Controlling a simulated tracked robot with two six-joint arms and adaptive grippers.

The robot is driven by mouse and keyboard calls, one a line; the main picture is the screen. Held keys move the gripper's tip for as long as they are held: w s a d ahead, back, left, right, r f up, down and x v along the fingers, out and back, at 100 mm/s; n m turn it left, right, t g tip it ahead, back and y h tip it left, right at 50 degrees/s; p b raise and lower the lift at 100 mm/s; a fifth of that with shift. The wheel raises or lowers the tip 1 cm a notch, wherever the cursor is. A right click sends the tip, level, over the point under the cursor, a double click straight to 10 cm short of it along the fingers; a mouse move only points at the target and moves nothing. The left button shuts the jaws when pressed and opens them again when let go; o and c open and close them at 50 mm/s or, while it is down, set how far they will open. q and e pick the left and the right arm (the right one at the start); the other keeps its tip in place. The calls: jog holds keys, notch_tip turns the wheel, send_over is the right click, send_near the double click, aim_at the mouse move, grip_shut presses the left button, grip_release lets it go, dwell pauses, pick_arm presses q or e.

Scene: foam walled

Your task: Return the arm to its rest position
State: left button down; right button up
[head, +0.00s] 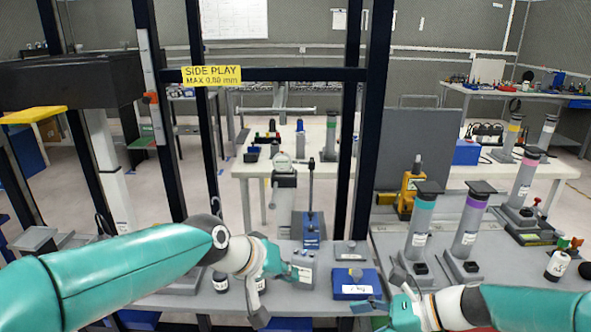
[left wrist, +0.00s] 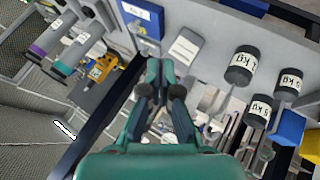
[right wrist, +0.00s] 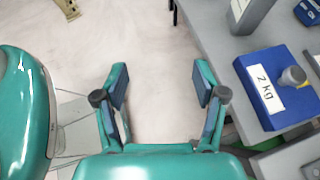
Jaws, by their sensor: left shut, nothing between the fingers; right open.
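My left arm is teal and reaches in from the left in the head view, out over the grey bench. Its gripper (head: 275,268) is beside a grey block on the bench; whether they touch cannot be told. In the left wrist view the fingers of this gripper (left wrist: 161,72) are together with nothing between them. My right arm comes in from the lower right, with its gripper (head: 388,302) near the bench's front edge. In the right wrist view the fingers of this gripper (right wrist: 160,86) are wide apart and empty, above pale floor.
A blue box (head: 341,292) labelled 2 kg lies on the bench between the grippers; it also shows in the right wrist view (right wrist: 256,92). Several black labelled weights (left wrist: 241,68) stand near the left gripper. Capped grey cylinders (head: 421,228) stand right.

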pick_arm(q)
jog(key=s+a+f+n+g+y+p, duration=0.1)
jog(key=s+a+f+g+p, duration=0.2)
jog(key=f, duration=0.6)
jog(key=s+a+f+n+g+p, duration=0.1)
jog(key=s+a+f, duration=0.35)
jog(key=f, duration=0.45)
jog(key=s+a+f+n+g+y+p, duration=0.1)
jog(key=s+a+f+g+p, duration=0.15)
jog(key=s+f, duration=0.45)
pick_arm(e)
jog(key=s+f+n+g+h, duration=0.65)
jog(key=s+f+n, duration=0.75)
jog(key=s+f, duration=1.05)
pick_arm(q)
jog(key=s+f+m+t, duration=0.1)
jog(key=s+f, duration=0.7)
jog(key=s, duration=0.3)
jog(key=shift+a+f, duration=0.25)
jog(key=shift+a, duration=0.15)
pick_arm(e)
jog(key=w+n+t, duration=0.2)
jog(key=w+n+t+h, duration=0.1)
jog(key=n, duration=0.2)
jog(key=shift+w+f+n+t, duration=0.2)
jog(key=shift+w+n+t, duration=0.1)
jog(key=shift+w+t, duration=0.1)
